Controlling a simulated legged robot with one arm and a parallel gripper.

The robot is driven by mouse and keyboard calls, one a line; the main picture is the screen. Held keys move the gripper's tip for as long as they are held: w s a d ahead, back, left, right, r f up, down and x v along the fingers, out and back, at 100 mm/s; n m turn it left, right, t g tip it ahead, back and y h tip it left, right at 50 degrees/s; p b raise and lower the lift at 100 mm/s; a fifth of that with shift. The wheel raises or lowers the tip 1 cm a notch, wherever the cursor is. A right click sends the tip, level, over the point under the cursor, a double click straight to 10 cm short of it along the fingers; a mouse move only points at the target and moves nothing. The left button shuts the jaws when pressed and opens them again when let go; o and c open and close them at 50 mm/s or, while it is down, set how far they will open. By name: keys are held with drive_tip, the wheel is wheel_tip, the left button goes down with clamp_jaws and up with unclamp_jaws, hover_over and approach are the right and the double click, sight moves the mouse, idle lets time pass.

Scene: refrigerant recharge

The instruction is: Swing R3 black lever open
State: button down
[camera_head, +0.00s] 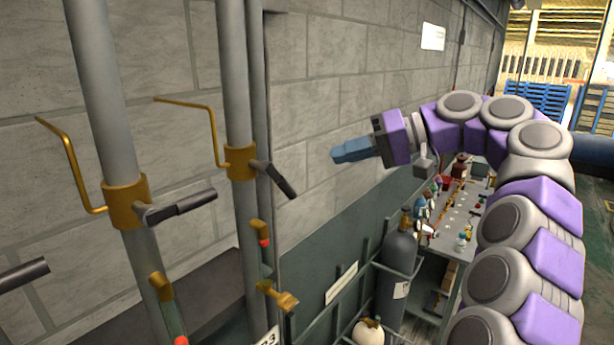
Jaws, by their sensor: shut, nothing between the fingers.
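Two grey vertical pipes each carry a brass valve with a black lever. A label reading "R3" in part (268,337) sits at the bottom, below the right pipe. The right valve (240,162) has a black lever (276,180) that points right and slopes downward. The left valve (125,203) has a black lever (182,206) that points right and slightly upward. My gripper (335,155) has blue fingers, shut and empty. It is to the right of the right lever and a little higher in the picture, apart from it.
Bent brass rods (72,165) stick out left of the valves. Brass fittings (277,297) are low by the right pipe. A grey cylinder (398,258) stands in a green rack, beside a bench (465,215) with several small items. A block wall (340,60) runs behind the pipes.

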sight(281, 183)
drive_tip(key=s+a+f, duration=0.1)
drive_tip(key=a+f, duration=0.3)
drive_tip(key=a, duration=0.3)
idle(1.1)
drive_tip(key=shift+a, duration=0.15)
drive_tip(key=shift+s+f+b, duration=0.15)
drive_tip(key=shift+s+b, duration=0.15)
